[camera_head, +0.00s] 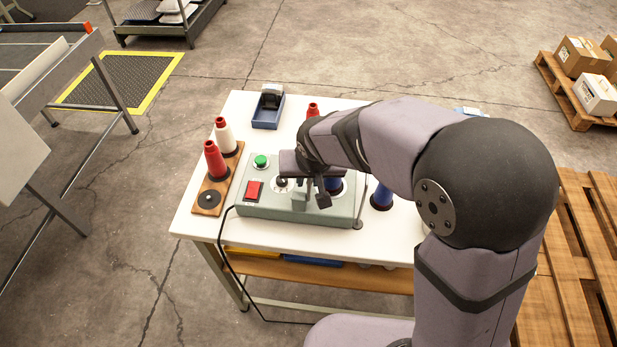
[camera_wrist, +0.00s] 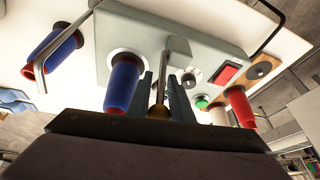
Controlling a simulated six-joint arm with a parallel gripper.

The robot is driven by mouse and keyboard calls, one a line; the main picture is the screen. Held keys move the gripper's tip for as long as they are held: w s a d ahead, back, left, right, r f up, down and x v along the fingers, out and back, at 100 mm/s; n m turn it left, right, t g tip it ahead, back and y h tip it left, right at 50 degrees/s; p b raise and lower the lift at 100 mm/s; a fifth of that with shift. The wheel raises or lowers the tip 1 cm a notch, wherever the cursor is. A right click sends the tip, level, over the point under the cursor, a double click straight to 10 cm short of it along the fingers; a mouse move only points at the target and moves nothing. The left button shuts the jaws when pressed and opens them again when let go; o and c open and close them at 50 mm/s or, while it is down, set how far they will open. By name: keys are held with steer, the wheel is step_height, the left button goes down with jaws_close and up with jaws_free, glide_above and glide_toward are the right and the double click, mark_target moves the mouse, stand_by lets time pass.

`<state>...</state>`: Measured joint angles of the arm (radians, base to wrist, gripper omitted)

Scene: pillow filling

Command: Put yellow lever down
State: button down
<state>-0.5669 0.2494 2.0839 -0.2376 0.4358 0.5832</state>
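The lever is a thin metal rod (camera_wrist: 164,78) with a yellow-brown knob (camera_wrist: 158,111), rising from a grey-green control box (camera_head: 262,207). In the wrist view my gripper (camera_wrist: 161,78) has one finger on each side of the rod. The fingers are apart, with the knob between them near their base. I cannot tell whether they press on it. In the head view my gripper (camera_head: 311,198) is low over the right half of the box, and my wrist hides the lever. The box also shows in the wrist view (camera_wrist: 135,32).
A red switch (camera_head: 253,191), a green button (camera_head: 261,161) and a black knob (camera_head: 281,183) are on the box. Red (camera_head: 215,160) and white (camera_head: 224,135) spools stand left on a wooden board. A blue spool (camera_head: 382,196) stands right. A blue tray (camera_head: 267,111) is behind.

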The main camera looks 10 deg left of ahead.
mark_target(309, 180)
steer(key=shift+w+r+g+p, duration=0.15)
steer(key=shift+g+p, duration=0.15)
steer(key=shift+p, duration=0.8)
steer(key=p, duration=0.2)
steer(key=shift+g+p, duration=0.3)
steer(key=p, duration=0.1)
steer(key=g+p, duration=0.1)
steer(key=p, duration=0.1)
steer(key=shift+w+f+g, duration=0.3)
steer(key=shift+f, duration=0.05)
steer(key=shift+w+f+g+p, duration=0.25)
steer(key=shift+f+g+p, duration=0.35)
steer(key=shift+g, duration=0.4)
steer(key=shift+w+f+g+p, duration=0.15)
steer(key=shift+f+g+p, duration=0.25)
steer(key=shift+g, duration=0.9)
steer(key=shift+f, duration=0.15)
steer(key=c, duration=1.7)
jaws_free()
steer(key=shift+c, duration=0.2)
